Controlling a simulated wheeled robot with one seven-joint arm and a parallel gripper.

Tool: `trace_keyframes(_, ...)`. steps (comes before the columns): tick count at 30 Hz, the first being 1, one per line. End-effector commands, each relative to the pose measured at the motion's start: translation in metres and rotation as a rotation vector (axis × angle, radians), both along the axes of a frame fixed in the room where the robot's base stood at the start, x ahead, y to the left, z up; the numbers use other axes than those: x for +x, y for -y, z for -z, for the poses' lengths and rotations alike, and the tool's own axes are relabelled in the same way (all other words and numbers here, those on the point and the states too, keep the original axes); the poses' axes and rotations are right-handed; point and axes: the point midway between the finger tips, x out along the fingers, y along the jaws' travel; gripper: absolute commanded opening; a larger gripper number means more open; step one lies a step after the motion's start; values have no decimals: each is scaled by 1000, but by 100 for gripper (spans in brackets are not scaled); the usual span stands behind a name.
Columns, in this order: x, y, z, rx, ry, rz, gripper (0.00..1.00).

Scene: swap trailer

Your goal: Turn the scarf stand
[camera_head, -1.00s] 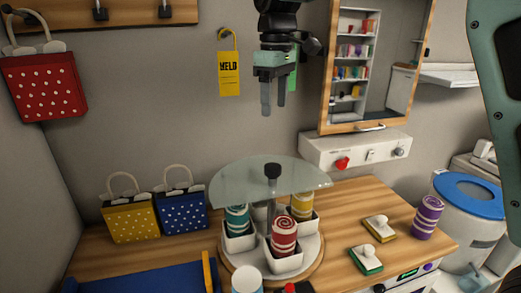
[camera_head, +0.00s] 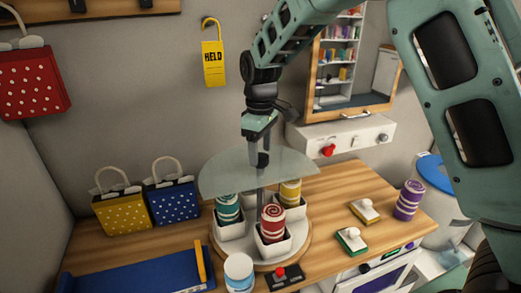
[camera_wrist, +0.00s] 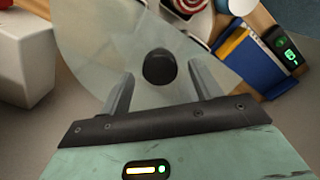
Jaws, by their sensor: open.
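The scarf stand (camera_head: 218,246) is a round turntable on the wooden counter, with white square cups holding rolled scarves. The red scarf (camera_head: 273,224) faces the front, the teal scarf (camera_head: 228,208) is at the left and the yellow scarf (camera_head: 290,192) at the back right. A clear part-disc cover (camera_head: 222,178) sits above them, with a dark knob on top. My gripper (camera_head: 258,160) points down at the knob. In the wrist view the black knob (camera_wrist: 159,67) lies between and slightly beyond the open fingertips (camera_wrist: 159,78). Contact cannot be told.
Yellow (camera_head: 122,211) and blue (camera_head: 172,203) dotted bags stand at the left. A blue tray (camera_head: 130,272), a white jar (camera_head: 239,271) and a red-button box (camera_head: 283,277) are in front. Stampers (camera_head: 352,241) and a purple roll (camera_head: 409,200) are at the right. A yellow tag (camera_head: 213,62) hangs behind.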

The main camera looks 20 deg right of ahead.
Motion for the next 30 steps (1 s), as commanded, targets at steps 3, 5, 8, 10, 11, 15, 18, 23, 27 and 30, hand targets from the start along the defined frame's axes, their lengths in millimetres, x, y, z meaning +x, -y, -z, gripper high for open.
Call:
trace_keyframes(3, -1, 0, 10, -1, -2, 0, 63)
trace_keyframes(5, 0, 0, 13, -1, -1, 0, 63)
trace_keyframes(8, 0, 0, 16, 0, 0, 0, 63)
trace_keyframes(10, 0, 0, 16, 0, 0, 0, 63)
trace_keyframes(11, 0, 0, 16, 0, 0, 0, 63)
trace_keyframes(15, 0, 0, 16, 0, 0, 0, 55)
trace_keyframes(18, 0, 0, 16, 0, 0, 0, 27)
trace_keyframes(23, 0, 0, 16, 0, 0, 0, 0)
trace_keyframes(27, 0, -4, 15, 0, 0, 2, 0)
trace_keyframes(30, 0, -11, 15, 0, 0, 4, 0)
